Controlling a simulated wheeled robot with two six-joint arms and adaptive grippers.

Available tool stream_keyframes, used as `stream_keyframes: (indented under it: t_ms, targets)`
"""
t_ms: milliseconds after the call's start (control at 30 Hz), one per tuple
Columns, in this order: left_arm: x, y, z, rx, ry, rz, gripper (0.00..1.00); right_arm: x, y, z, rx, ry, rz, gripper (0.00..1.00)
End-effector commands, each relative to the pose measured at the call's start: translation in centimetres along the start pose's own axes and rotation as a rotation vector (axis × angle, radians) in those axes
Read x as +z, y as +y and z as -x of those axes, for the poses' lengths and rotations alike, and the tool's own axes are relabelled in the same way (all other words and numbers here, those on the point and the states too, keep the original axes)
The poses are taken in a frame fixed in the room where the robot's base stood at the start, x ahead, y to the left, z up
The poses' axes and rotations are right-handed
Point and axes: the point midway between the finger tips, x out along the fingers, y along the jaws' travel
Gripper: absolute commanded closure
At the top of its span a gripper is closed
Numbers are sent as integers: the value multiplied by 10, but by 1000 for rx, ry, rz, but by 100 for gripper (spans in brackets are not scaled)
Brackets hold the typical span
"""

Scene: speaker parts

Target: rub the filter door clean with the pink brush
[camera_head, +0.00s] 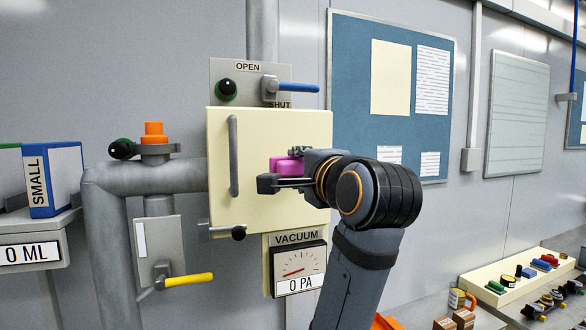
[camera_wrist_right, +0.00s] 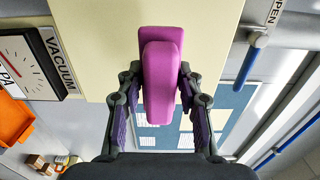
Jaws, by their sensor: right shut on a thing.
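The filter door (camera_head: 222,185) is a cream square panel on the wall with a grey vertical handle (camera_head: 233,155) on its left side. It fills the top of the right wrist view (camera_wrist_right: 100,50). My right gripper (camera_head: 275,173) is in front of the door's right half, shut on the pink brush (camera_head: 287,164). In the right wrist view the brush (camera_wrist_right: 162,80) sits between the two fingers, its far end over the door face. I cannot tell whether the brush touches the door. My left gripper is not in view.
A blue-handled OPEN/SHUT lever (camera_head: 290,87) is above the door, and a vacuum gauge (camera_head: 298,268) reading 0 PA is below. Grey pipes (camera_head: 105,215) and a yellow-handled valve (camera_head: 188,281) stand left. A blue notice board (camera_head: 345,75) is behind. A shelf with small parts (camera_head: 510,280) is lower right.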

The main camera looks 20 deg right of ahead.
Motion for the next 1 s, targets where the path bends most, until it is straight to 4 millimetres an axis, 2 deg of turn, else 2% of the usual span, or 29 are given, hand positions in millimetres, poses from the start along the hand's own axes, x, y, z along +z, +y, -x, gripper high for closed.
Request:
stream_keyframes:
  t_ms: [367,700,1000]
  targets:
    - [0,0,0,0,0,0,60,0,0,4,-1,-1,0,100]
    - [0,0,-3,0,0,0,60,0,0,32,-2,-2,-1,100]
    - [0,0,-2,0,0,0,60,0,0,33,0,0,0,100]
